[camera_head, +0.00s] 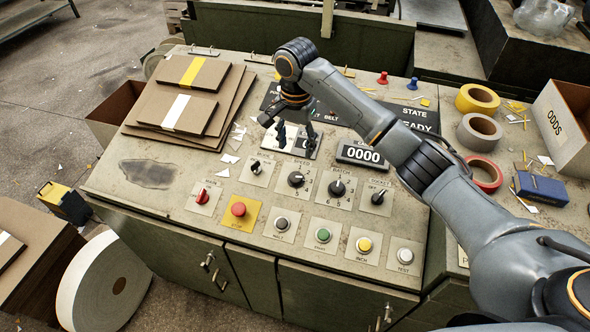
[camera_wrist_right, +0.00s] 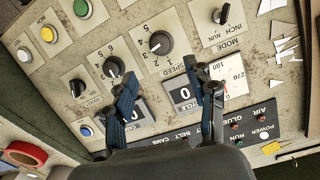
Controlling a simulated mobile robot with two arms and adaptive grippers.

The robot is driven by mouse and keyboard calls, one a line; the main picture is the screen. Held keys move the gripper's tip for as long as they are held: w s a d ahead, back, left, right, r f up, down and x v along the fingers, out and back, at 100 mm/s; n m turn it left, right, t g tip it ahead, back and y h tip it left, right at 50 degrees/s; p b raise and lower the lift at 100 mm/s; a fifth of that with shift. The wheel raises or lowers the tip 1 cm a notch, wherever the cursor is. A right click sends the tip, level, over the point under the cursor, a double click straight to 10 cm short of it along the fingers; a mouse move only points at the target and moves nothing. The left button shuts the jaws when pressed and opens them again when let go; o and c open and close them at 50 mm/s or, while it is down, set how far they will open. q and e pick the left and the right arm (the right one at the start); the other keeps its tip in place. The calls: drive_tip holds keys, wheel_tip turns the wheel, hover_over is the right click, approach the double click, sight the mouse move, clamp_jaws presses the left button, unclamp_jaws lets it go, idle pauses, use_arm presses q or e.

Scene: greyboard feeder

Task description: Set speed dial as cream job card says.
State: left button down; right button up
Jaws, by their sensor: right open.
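The speed dial (camera_head: 296,179) is a black round knob on a pale plate with numbers around it. It also shows in the right wrist view (camera_wrist_right: 160,42), above the word SPEED. Its white mark seems to point to the lower left there; I cannot tell which number it meets. My right gripper (camera_head: 291,138) is open and empty above the panel, behind the dial; its fingers also show in the right wrist view (camera_wrist_right: 160,80), apart from the dial. I cannot make out a cream job card. My left gripper is not in view.
A similar numbered dial (camera_head: 338,187) is right of the speed dial, and the mode knob (camera_head: 256,167) is left. A red stop button (camera_head: 238,209) and green button (camera_head: 323,235) are in front. Greyboard stacks (camera_head: 150,125) lie left; tape rolls (camera_head: 477,98) lie right.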

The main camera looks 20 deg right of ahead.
sight(296, 176)
wheel_tip(296, 176, down, 11)
drive_tip(key=shift+f+p, duration=0.1)
drive_tip(key=shift+p, duration=0.35)
drive_tip(key=c, duration=1.2)
